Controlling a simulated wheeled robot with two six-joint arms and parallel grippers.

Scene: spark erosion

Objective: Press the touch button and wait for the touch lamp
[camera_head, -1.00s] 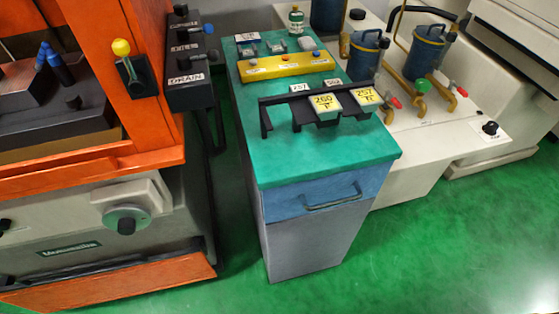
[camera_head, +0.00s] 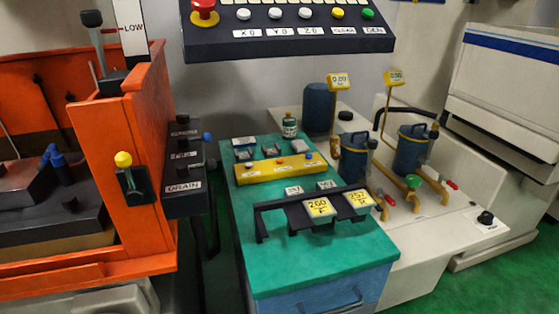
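No button or lamp with a readable touch label shows. A black control panel (camera_head: 290,48) at the top carries a red mushroom button (camera_head: 205,10), white buttons over labels X0 (camera_head: 245,33), Y0 and Z0, a yellow button (camera_head: 337,13) and a green button (camera_head: 368,14). The frame cuts off its upper part. A yellow bar (camera_head: 262,174) on the green-topped cabinet has a few small buttons or lamps whose labels are too small to read. Neither of my grippers is in view.
An orange machine tank (camera_head: 125,180) with a yellow-knobbed lever (camera_head: 123,160) and a black DRAIN box (camera_head: 185,198) stands at left. The green cabinet top (camera_head: 320,262) holds a rack with yellow tags (camera_head: 318,207). Blue canisters (camera_head: 353,160) stand on a white unit at right.

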